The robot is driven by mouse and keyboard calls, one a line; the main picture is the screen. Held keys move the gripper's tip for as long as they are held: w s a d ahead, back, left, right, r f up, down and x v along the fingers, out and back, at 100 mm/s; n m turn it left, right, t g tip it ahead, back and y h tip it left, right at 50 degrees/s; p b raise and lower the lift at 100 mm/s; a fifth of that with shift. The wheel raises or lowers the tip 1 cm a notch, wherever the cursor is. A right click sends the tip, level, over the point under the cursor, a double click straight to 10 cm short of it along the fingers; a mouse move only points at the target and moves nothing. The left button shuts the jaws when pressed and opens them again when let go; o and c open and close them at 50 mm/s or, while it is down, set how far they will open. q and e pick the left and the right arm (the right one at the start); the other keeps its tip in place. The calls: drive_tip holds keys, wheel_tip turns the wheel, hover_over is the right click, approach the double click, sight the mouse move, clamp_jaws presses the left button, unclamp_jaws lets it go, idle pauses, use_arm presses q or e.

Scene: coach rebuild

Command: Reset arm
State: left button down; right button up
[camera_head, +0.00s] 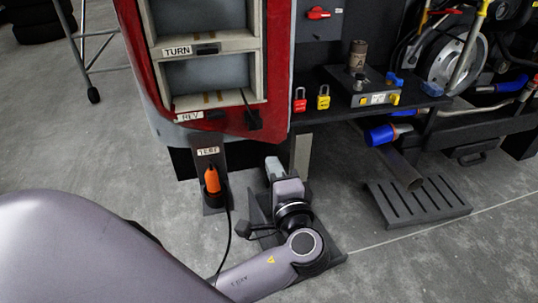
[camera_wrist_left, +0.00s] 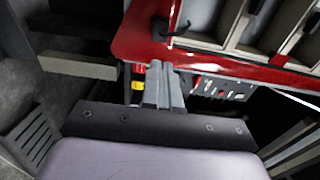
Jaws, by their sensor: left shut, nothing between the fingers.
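My left arm comes in from the lower left of the head view. Its gripper (camera_head: 273,167) points away from me, low in front of the dark panel under the red coach body (camera_head: 277,75). In the left wrist view the two grey fingers (camera_wrist_left: 158,72) lie together, shut and empty, and they overlap the red coach edge (camera_wrist_left: 135,45) in the picture. I cannot tell how far the fingers are from the coach. My right gripper is in neither view.
An orange-handled tool (camera_head: 212,180) with a black cable hangs by the TEST holder (camera_head: 208,152), just left of my wrist. A shelf with a red padlock (camera_head: 300,99) and yellow padlock (camera_head: 323,97) is above right.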

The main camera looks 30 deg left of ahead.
use_arm(q)
drive_tip(key=shift+s+d, duration=0.25)
idle(0.4)
drive_tip(key=s+d+f+g+h, duration=0.1)
drive_tip(key=s+d+f+h, duration=0.25)
drive_tip(key=f+h, duration=0.45)
drive_tip(key=s+d+f+g+h, duration=0.15)
drive_tip(key=s+f+h, duration=0.25)
drive_tip(key=f, duration=0.8)
drive_tip(key=s+d+f+n+h, duration=0.2)
drive_tip(key=s+n+h, duration=0.2)
drive_tip(key=s+n, duration=0.15)
wheel_tip(320, 180, up, 13)
drive_tip(key=s+a+t+p, duration=0.1)
drive_tip(key=s+a+p, duration=0.1)
drive_tip(key=p, duration=1.2)
drive_tip(key=shift+p, duration=0.35)
